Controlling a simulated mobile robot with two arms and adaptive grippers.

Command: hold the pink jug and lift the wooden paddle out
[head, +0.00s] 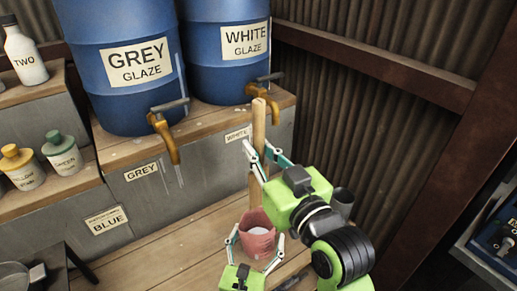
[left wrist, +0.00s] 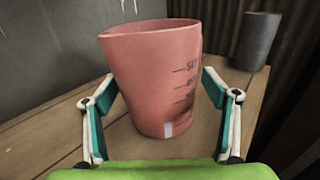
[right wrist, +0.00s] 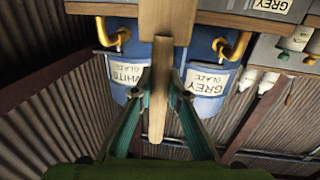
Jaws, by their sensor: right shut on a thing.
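The pink jug (head: 257,240) stands upright on the wooden bench, with pale stuff inside; its measuring marks show in the left wrist view (left wrist: 165,85). My left gripper (head: 256,254) has its fingers either side of the jug, and in the left wrist view (left wrist: 160,92) they look slightly apart from its wall. The wooden paddle (head: 259,125) is upright above the jug. My right gripper (head: 260,158) is shut on its shaft, also seen in the right wrist view (right wrist: 160,78). The paddle's lower end meets the jug's rim line in the head view; whether it is inside, I cannot tell.
Blue grey-glaze (head: 118,75) and white-glaze (head: 228,50) barrels with brass taps stand on the ledge behind. A grey cup (left wrist: 257,40) stands behind the jug to the right. Bottles (head: 62,153) sit at left. The bench (head: 180,250) left of the jug is clear.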

